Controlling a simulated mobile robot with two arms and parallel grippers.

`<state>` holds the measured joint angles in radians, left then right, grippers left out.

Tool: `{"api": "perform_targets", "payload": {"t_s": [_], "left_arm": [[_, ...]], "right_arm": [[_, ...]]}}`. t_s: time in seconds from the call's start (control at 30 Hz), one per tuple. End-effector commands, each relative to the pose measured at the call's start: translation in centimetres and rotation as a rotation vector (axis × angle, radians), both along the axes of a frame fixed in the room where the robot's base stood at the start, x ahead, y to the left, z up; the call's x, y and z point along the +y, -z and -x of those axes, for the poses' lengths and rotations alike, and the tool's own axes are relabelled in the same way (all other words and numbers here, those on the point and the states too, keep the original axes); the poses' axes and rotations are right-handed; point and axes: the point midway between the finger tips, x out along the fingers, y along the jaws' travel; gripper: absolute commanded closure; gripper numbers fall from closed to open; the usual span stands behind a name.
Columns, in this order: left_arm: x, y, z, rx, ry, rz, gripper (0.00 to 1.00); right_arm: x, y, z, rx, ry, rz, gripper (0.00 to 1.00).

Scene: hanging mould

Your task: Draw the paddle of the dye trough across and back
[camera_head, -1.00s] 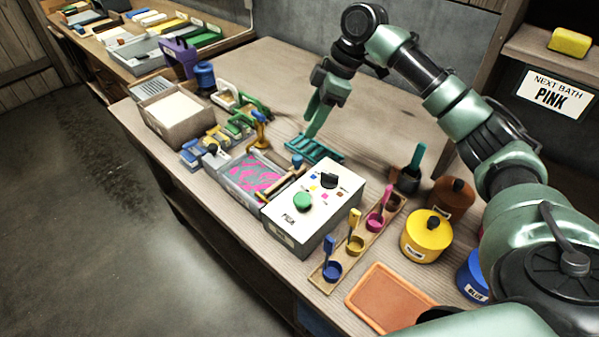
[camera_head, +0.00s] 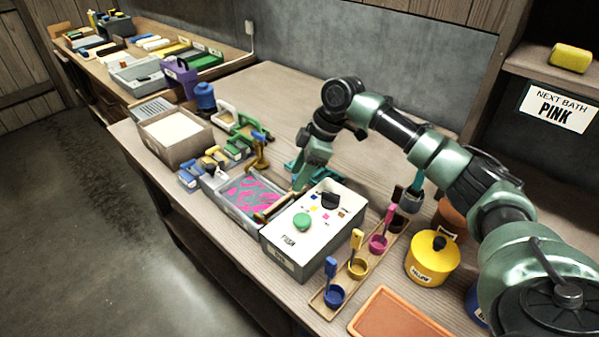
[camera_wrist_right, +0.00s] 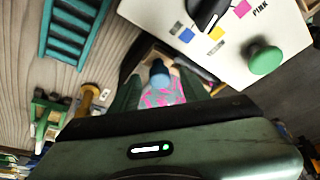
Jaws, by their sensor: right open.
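The paddle (camera_head: 268,212) is a wooden bar across the trough's end by the box. My right gripper (camera_head: 299,184) points down above that end of the trough. In the right wrist view its open fingers (camera_wrist_right: 158,88) stand on either side of the knob, with no clear contact visible. My left gripper is not in view.
The control box (camera_head: 312,222) has a green button and black dial. A teal rack (camera_wrist_right: 72,28) lies behind my gripper. Small coloured cups (camera_head: 357,268) and a yellow pot (camera_head: 432,258) stand at the right.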

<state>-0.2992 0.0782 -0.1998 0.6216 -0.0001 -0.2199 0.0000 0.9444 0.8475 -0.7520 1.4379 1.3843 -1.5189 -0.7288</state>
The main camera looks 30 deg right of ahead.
Motion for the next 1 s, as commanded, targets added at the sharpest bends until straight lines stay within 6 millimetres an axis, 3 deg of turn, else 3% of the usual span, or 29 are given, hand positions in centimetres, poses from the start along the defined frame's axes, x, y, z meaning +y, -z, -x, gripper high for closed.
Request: {"api": "perform_targets", "payload": {"t_s": [0.17, 0.33, 1.0], "left_arm": [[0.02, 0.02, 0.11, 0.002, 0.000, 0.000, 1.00], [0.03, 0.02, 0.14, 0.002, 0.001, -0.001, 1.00], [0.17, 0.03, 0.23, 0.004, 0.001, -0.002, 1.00]], "right_arm": [[0.01, 0.03, 0.00, 0.000, 0.000, 0.000, 0.54], [0.02, 0.01, 0.00, 0.001, 0.000, 0.000, 1.00], [0.01, -0.03, 0.00, 0.001, 0.001, -0.001, 1.00]]}}
